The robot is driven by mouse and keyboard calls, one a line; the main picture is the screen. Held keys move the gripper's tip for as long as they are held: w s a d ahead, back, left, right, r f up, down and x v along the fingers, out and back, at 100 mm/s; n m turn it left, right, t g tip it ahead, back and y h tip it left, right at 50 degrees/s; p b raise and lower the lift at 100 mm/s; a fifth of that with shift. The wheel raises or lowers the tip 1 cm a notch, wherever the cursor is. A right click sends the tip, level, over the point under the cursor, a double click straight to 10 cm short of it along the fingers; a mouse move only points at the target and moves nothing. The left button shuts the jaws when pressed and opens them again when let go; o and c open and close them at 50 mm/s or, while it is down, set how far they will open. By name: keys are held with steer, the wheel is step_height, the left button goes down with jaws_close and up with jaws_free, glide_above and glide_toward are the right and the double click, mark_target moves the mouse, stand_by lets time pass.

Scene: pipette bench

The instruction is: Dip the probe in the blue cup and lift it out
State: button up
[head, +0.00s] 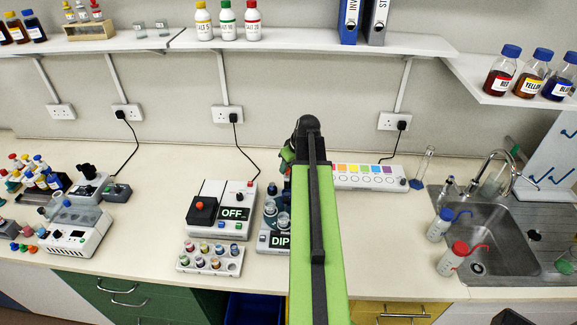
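A station labelled DIP (277,240) stands at the middle of the bench, partly hidden behind my green arm. Small blue-grey cups show on it beside the arm, but which one is the blue cup I cannot tell. No probe can be made out. My arm rises from the bottom of the picture over the bench and covers the right part of the DIP station. My gripper is not visible; it is hidden by the arm or out of the picture.
Left of the DIP station are a box reading OFF (234,214) with a red button and a white vial rack (210,262). A strip of coloured squares (368,177) lies right of my arm. A sink (500,240) is at the right. Bare bench lies between rack and left-hand instruments.

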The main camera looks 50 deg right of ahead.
steer(key=p+v, duration=1.1)
steer(key=v, duration=0.1)
steer(key=shift+w, duration=0.1)
steer(key=shift+d, duration=0.1)
